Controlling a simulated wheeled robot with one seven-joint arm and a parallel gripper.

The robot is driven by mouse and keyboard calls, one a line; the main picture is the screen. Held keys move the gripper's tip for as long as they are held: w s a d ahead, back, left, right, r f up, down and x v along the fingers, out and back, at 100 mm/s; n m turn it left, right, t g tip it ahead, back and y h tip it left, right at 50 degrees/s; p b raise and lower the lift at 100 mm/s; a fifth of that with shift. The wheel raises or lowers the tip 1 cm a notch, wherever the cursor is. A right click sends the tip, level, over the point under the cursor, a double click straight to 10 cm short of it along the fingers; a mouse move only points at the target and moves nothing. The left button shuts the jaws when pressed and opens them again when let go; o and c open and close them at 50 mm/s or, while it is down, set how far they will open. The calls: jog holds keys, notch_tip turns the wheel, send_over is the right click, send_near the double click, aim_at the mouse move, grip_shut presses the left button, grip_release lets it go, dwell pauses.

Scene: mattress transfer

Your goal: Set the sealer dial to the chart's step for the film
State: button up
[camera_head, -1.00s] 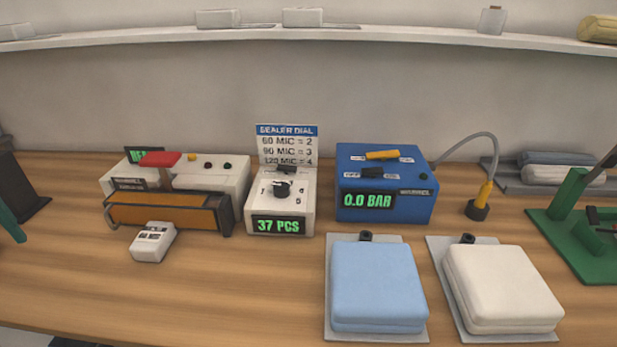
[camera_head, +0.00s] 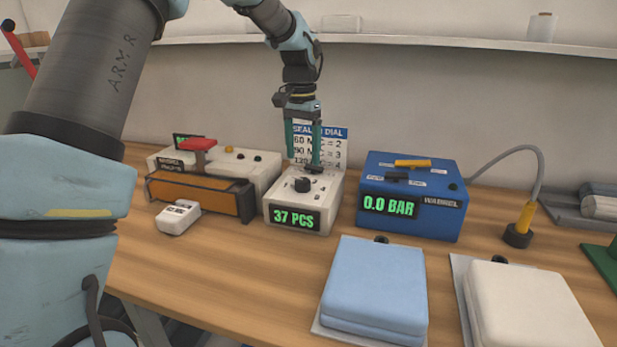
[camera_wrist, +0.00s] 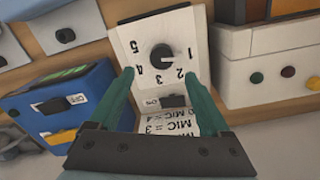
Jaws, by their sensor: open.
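The white dial box (camera_head: 330,205) reads "37 PCS" and carries a black dial knob (camera_head: 302,185), also in the wrist view (camera_wrist: 161,57). Numbers 1 to 5 ring the knob; a pale mark on it faces right in the wrist view, toward the 1 side. The chart (camera_head: 335,145) behind reads 60 MIC = 2, 90 MIC = 3, 120 MIC = 4, partly covered by my gripper. My gripper (camera_head: 304,163) is open above the box, near its back; its fingertips (camera_wrist: 158,75) straddle the view of the knob, holding nothing. The film's thickness is not readable.
The orange-fronted sealer (camera_head: 200,193) with a red handle stands left, a small white device (camera_head: 178,216) before it. A blue pump box (camera_head: 412,200) reading "0.0 BAR" stands close right. Blue (camera_head: 375,285) and white (camera_head: 530,305) mattresses lie in front. A black switch (camera_wrist: 173,100) sits behind the knob.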

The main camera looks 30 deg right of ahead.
aim_at(303, 180)
notch_tip(303, 180, down, 7)
jog(key=shift+a+p, duration=0.1)
jog(key=shift+p, duration=0.45)
jog(key=shift+c, duration=0.3)
grip_shut()
